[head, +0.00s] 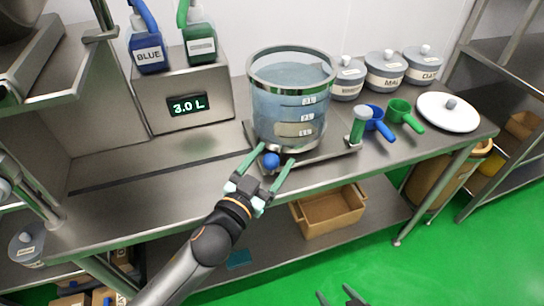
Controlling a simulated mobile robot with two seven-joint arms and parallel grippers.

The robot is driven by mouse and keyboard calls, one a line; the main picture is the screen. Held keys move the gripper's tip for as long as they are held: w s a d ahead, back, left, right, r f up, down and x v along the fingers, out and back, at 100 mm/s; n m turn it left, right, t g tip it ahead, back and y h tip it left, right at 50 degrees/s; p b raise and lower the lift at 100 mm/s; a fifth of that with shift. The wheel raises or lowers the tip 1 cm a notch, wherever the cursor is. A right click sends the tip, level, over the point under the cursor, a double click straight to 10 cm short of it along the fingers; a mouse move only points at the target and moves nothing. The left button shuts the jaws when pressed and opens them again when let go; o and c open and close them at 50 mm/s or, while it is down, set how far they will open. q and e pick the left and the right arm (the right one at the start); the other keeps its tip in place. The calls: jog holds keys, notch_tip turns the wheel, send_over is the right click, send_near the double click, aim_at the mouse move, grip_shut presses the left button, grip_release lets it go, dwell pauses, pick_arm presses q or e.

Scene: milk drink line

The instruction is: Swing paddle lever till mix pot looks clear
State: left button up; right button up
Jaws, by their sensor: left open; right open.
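The mix pot (262,108) is a clear vessel with a metal rim, standing on a metal base on the table. It holds grey-blue liquid, with a beige patch (293,130) low on its front; I cannot tell whether that is a label or sediment. A blue ball knob (271,161), apparently the paddle lever's end, sits at the pot's front. My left gripper (277,154) is open, with its green fingers on either side of the knob; contact cannot be told. My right gripper (334,293) is open and empty, low over the green floor, mostly out of frame.
Blue (378,122) and green (403,113) scoops, a white lid (447,111) and lidded jars (385,72) are further right. A display box (185,88) reads 3.0 L, with two bottles on top. Table at left front is clear.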

pick_arm(q)
jog(key=shift+c, duration=0.2)
grip_shut()
dwell(0.3)
dwell(0.8)
